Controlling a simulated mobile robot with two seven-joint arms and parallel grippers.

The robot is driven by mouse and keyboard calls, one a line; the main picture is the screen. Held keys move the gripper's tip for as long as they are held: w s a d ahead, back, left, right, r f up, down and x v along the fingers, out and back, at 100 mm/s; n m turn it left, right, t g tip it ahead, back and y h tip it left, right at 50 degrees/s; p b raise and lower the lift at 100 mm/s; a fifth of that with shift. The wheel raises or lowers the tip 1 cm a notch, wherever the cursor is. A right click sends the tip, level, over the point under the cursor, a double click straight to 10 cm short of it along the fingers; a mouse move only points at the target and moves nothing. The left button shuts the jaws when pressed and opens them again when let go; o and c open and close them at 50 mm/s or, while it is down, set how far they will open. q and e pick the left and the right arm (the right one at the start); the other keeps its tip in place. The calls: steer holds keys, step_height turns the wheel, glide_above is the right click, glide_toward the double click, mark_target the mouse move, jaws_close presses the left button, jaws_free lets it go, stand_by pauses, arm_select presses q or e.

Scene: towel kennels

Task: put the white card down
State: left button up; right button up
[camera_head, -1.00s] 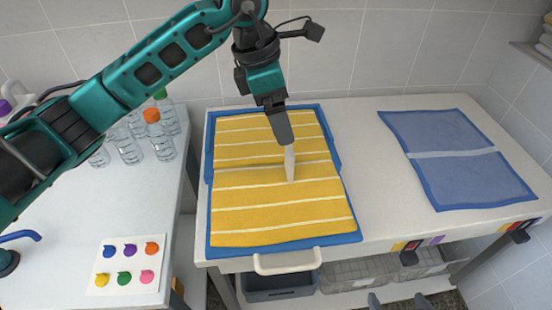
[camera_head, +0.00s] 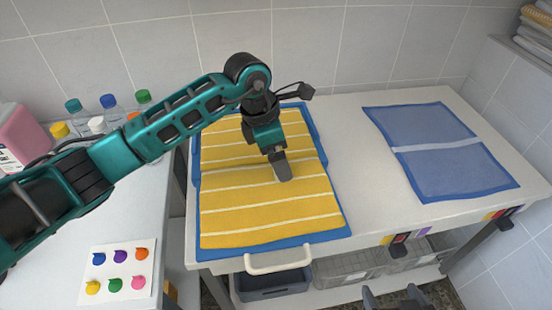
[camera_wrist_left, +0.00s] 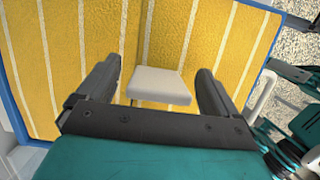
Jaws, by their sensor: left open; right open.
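The white card (camera_wrist_left: 160,85) shows in the left wrist view as a pale slab over the yellow striped towel (camera_wrist_left: 60,50), between my left gripper's fingers (camera_wrist_left: 155,90). A gap shows on each side of it. I cannot tell whether it rests flat on the towel or stands on edge. In the head view my left gripper (camera_head: 283,176) is open and low over the middle of the yellow towel (camera_head: 265,215); it mostly hides the card. My right gripper (camera_head: 395,297) is open and empty at the bottom edge, in front of the table.
The yellow towel lies on a blue one (camera_head: 340,225) on the white table (camera_head: 350,150). A lighter blue towel (camera_head: 440,170) lies at right. A left counter holds bottles (camera_head: 110,110) and a card of coloured dots (camera_head: 118,270). A handle (camera_head: 278,260) juts from the table front.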

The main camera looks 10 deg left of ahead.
arm_select(q)
steer(key=shift+c, duration=0.4)
steer(key=c, duration=1.1)
